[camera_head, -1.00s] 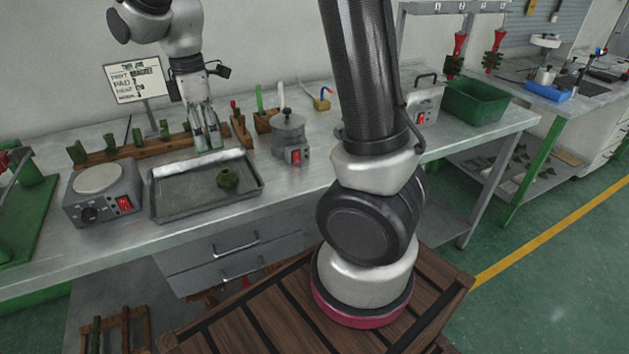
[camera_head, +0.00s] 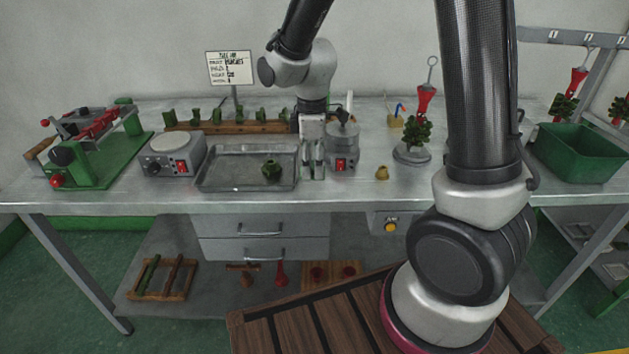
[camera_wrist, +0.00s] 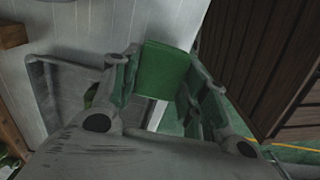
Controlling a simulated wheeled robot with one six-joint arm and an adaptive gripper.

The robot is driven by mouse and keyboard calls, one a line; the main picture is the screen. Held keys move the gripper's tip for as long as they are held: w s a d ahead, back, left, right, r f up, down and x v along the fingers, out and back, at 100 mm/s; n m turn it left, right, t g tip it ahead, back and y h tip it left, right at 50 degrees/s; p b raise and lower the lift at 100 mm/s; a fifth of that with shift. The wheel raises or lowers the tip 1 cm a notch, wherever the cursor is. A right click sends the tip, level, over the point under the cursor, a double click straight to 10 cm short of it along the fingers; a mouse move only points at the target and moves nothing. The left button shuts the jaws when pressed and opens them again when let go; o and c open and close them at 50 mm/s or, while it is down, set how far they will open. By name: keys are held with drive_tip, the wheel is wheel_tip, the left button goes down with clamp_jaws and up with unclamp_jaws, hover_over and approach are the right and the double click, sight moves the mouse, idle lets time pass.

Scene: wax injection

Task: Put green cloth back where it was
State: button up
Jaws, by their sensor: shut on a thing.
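The green cloth (camera_wrist: 162,70) shows in the wrist view as a flat green piece between the fingers of my gripper (camera_wrist: 158,88). My gripper is shut on it. In the head view my gripper (camera_head: 313,163) points down between the right end of the metal tray (camera_head: 228,185) and the round grey pot (camera_head: 342,142). The cloth cannot be made out in the head view. I cannot tell whether the fingers touch the bench.
A dark green piece (camera_head: 271,170) lies in the tray. A hotplate (camera_head: 172,150) stands left of it, and a wooden rack (camera_head: 235,127) with green pieces behind. The bench front there is mostly clear.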

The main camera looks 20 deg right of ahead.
sight(312, 190)
drive_tip(key=shift+f, duration=2.35)
drive_tip(key=shift+f, duration=0.2)
drive_tip(key=o, duration=1)
drive_tip(key=shift+c, duration=0.2)
